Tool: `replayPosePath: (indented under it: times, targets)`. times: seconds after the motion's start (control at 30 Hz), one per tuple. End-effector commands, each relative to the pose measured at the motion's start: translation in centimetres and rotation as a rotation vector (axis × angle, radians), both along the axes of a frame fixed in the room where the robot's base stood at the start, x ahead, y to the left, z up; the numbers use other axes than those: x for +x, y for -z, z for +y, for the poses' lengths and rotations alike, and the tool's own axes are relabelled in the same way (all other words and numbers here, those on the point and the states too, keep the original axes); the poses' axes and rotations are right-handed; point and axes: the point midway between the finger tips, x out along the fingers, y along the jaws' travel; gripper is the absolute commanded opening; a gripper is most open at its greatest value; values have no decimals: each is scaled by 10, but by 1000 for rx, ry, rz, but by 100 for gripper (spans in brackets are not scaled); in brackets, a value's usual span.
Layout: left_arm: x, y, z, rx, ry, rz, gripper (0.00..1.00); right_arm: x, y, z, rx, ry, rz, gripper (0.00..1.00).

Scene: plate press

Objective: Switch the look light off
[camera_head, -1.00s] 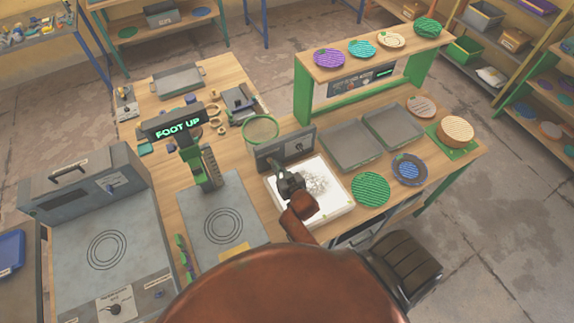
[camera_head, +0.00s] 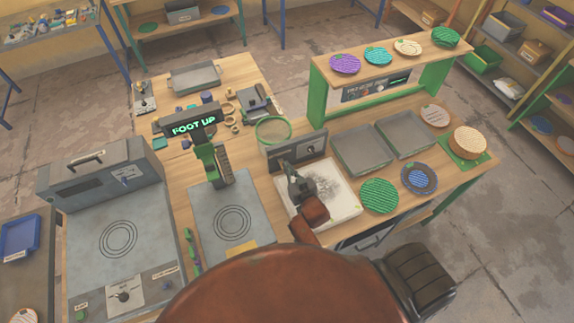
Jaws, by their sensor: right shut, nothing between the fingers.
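The look light is a flat square panel (camera_head: 338,199) on the bench, now dull off-white with a grey speckled patch in its middle. Behind it stands a grey control box (camera_head: 283,155) with a small dark switch or dial (camera_head: 309,147) on its face; its exact position is too small to read. My right gripper (camera_head: 292,172) is shut and empty, over the panel's left back part, just in front of the box. I cannot tell whether it touches the box. My left gripper is not in view.
A press with a "FOOT UP" sign (camera_head: 194,126) stands left of the panel. A green patterned plate (camera_head: 379,195) and a blue-centred plate (camera_head: 419,178) lie to the right. Grey trays (camera_head: 360,150) sit behind them, below a green-legged shelf (camera_head: 319,92).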

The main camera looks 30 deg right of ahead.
Motion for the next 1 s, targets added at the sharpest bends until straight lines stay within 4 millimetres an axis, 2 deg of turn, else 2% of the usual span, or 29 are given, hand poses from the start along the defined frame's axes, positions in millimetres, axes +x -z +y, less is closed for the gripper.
replayPosePath:
  times: [0.03, 0.07, 0.1, 0.2, 0.4, 0.5, 0.7, 1.0]
  targets:
    - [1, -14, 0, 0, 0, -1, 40, -2, -13, 1, 0, -1, 1, 0]
    - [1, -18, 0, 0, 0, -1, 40, -3, -16, 1, 1, -2, 1, 0]
    - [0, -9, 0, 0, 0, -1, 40, -15, -5, 1, 1, -1, 4, 0]
    - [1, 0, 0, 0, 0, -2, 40, -39, 3, 3, 0, -1, 4, 0]
    - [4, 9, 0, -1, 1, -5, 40, -76, 9, 7, -1, -4, 3, 0]
    - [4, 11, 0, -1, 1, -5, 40, -89, 11, 8, 0, -5, 2, 0]
    - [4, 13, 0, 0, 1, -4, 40, -99, 11, 9, -2, -5, 1, 0]
    - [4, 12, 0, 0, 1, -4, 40, -100, 11, 8, -1, -4, 0, 0]
